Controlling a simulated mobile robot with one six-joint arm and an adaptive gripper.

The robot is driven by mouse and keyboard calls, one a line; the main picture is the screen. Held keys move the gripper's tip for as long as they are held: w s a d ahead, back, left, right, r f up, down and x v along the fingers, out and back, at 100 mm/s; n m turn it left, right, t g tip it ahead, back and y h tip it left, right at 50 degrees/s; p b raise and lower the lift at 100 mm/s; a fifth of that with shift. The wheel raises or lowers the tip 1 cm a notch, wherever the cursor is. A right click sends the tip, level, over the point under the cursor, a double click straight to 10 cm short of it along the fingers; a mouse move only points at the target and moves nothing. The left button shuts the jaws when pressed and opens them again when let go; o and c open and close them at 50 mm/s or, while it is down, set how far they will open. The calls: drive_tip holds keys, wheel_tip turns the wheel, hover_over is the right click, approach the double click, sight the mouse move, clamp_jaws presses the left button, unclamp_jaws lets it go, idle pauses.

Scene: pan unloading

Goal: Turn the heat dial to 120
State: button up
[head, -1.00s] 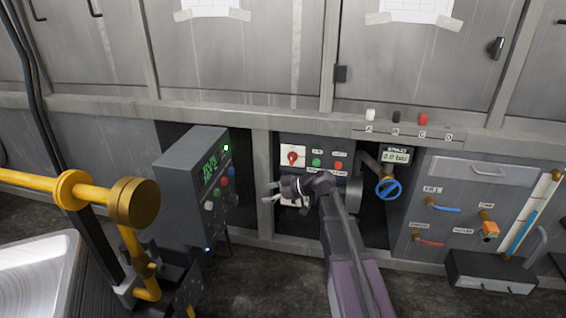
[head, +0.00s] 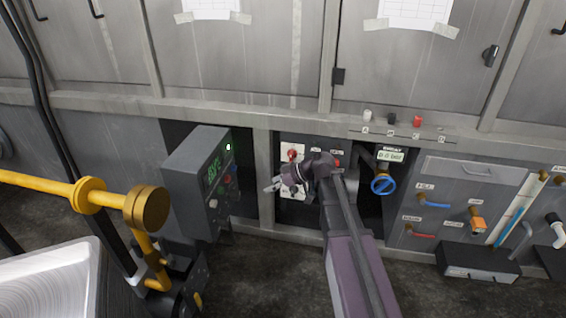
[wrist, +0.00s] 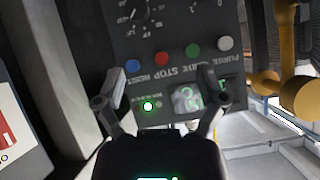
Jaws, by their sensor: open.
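A dark dial with scale marks (wrist: 141,10) is cut off by the top edge of the wrist view. I cannot read its setting. My gripper (wrist: 163,92) is open and empty, its fingers spread in front of the panel's display (wrist: 187,98) and green lamp. In the head view my gripper (head: 271,184) is right of the box, apart from it.
Behind my gripper is a recessed panel with a red switch (head: 292,154). A blue valve wheel (head: 383,185) is to its right. A yellow pipe (head: 60,187) and metal pan (head: 50,275) are at the left. The floor between the box and my arm looks clear.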

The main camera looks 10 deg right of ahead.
drive_tip(key=s+d+r+m+g+h+p, duration=0.2)
drive_tip(key=s+r+m+h+p, duration=0.2)
drive_tip(key=r+p, duration=0.7)
drive_tip(key=s+m+p, duration=0.1)
drive_tip(key=s+p, duration=0.1)
drive_tip(key=p, duration=0.2)
drive_tip(key=shift+s+d, duration=0.3)
drive_tip(key=shift+d, duration=0.05)
idle(0.8)
drive_tip(key=s+d+f+m+g+h, duration=0.1)
drive_tip(key=s+d+f+m+h, duration=0.1)
drive_tip(key=s+d+m+h, duration=0.3)
drive_tip(key=s+d+f+m+h, duration=0.1)
drive_tip(key=s+d+m+h, duration=0.15)
drive_tip(key=s, duration=0.45)
wheel_tip(320, 180, up, 26)
drive_tip(key=p, duration=2.7)
drive_tip(key=shift+w+r+n, duration=0.2)
drive_tip(key=shift+w+n, duration=0.1)
drive_tip(key=shift+n, duration=0.05)
drive_tip(key=shift+d+y, duration=0.1)
drive_tip(key=shift+y, duration=0.15)
